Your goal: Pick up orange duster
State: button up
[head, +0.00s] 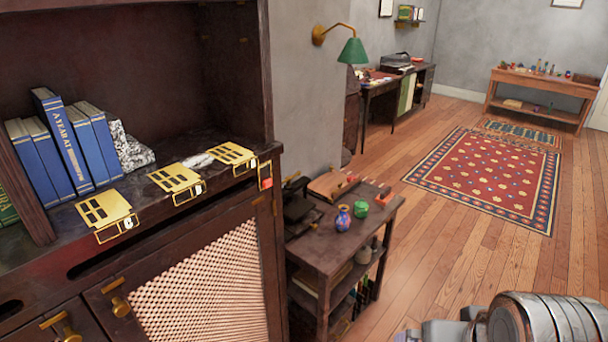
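I cannot clearly make out an orange duster. A small orange-red item (265,183) shows at the right front corner of the dark cabinet, too small to identify. Small reddish bits also show on the low side table (322,250), near a wooden box (333,184), and I cannot tell what they are. A grey metal part of my own body is at the bottom right. My gripper's fingers are not in view.
The dark cabinet (190,235) fills the left, with blue books (63,150) and brass plates (176,177) on its shelf. A blue vase (343,218) and green pot (361,201) stand on the side table. Wooden floor and a red rug (485,175) lie open at right.

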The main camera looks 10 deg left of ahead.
aim_at(386, 196)
jog(key=z, duration=0.7)
jog(key=i, duration=3.65)
jog(key=u, duration=0.05)
